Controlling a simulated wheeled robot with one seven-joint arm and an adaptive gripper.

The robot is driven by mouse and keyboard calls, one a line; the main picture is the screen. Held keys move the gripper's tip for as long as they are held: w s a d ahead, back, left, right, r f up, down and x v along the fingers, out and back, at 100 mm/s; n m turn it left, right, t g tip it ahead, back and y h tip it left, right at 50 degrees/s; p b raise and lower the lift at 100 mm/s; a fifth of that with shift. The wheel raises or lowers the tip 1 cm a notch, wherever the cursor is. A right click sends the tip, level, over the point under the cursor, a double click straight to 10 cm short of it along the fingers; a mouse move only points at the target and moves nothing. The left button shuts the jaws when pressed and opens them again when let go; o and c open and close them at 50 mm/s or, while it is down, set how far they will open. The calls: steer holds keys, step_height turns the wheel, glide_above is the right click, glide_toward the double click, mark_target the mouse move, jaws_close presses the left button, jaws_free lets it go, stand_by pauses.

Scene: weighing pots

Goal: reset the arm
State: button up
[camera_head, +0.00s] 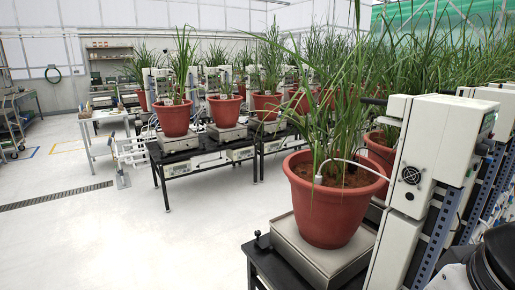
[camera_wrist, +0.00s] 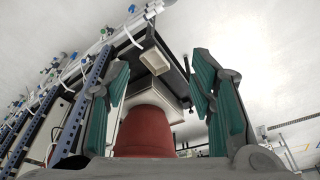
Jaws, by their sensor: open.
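My gripper (camera_wrist: 163,80) is open in the wrist view, with a green-padded finger on each side and nothing held between the pads. A red pot (camera_wrist: 147,130) shows between and beyond the fingers, with its narrow end toward a pale scale (camera_wrist: 177,88); the view looks upside down. I cannot tell how far the pot is from the fingers. In the head view, the nearest red pot (camera_head: 333,208) with tall green plants stands upright on a grey scale (camera_head: 312,262). My gripper is not visible there; a dark part of my arm shows at the lower right corner.
A white cabinet (camera_head: 428,150) on a blue perforated post (camera_head: 437,238) stands close right of the near pot. More potted plants stand on black tables (camera_head: 205,160) behind. The pale floor (camera_head: 120,240) at left is free.

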steer(key=s+r+t+p, duration=0.1)
steer(key=s+r+p, duration=0.2)
steer(key=r+p, duration=0.8)
step_height(320, 180, up, 3)
steer(key=shift+f, duration=0.15)
